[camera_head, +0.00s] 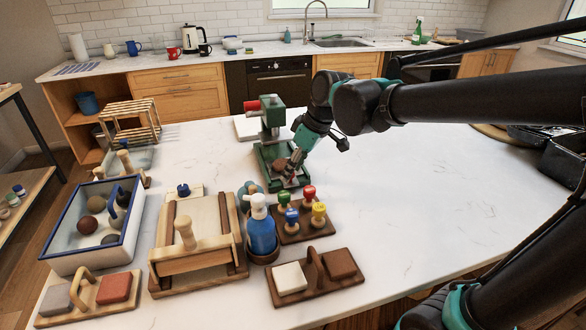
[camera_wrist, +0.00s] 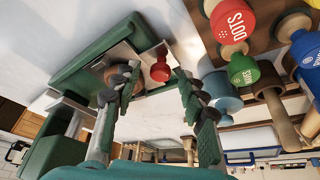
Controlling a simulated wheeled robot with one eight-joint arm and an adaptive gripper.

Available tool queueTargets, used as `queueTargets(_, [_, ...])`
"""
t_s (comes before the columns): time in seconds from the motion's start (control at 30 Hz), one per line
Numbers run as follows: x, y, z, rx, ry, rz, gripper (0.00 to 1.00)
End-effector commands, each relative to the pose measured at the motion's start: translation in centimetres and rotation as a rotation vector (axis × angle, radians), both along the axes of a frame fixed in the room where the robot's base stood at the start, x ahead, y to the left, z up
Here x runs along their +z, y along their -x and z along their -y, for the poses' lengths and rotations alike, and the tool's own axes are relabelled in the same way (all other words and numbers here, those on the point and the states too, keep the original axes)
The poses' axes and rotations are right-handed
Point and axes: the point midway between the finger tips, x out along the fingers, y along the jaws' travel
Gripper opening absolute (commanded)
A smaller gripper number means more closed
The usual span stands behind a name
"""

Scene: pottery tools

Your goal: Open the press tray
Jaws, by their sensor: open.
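The green press (camera_head: 272,118) stands near the middle of the white counter, with its low green base (camera_head: 262,152) toward me. In the wrist view the press base (camera_wrist: 95,55) surrounds a pale metal tray (camera_wrist: 128,50), partly hidden by a finger. A brown lump (camera_wrist: 125,78) lies at the tray. A small red knob (camera_wrist: 160,70) shows at the tray's near side, between my fingertips. My gripper (camera_head: 292,172) is open over the front of the press; its spread fingers also show in the wrist view (camera_wrist: 156,76). I cannot tell whether a finger touches the knob.
A rack of coloured stamps (camera_head: 303,224), a blue bottle (camera_head: 261,236) and a wooden slab frame (camera_head: 198,240) stand close in front of the press. A blue-rimmed bin (camera_head: 75,238) is at the left.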

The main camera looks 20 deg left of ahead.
Motion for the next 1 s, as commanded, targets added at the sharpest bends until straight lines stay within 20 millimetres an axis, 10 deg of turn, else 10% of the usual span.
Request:
queueTargets(0.6, [9.3,0.9,3.8,-0.002,0.0,-0.001,0.43])
queueTargets(1.0, [10.8,1.1,4.4,0.0,0.0,0.0,0.43])
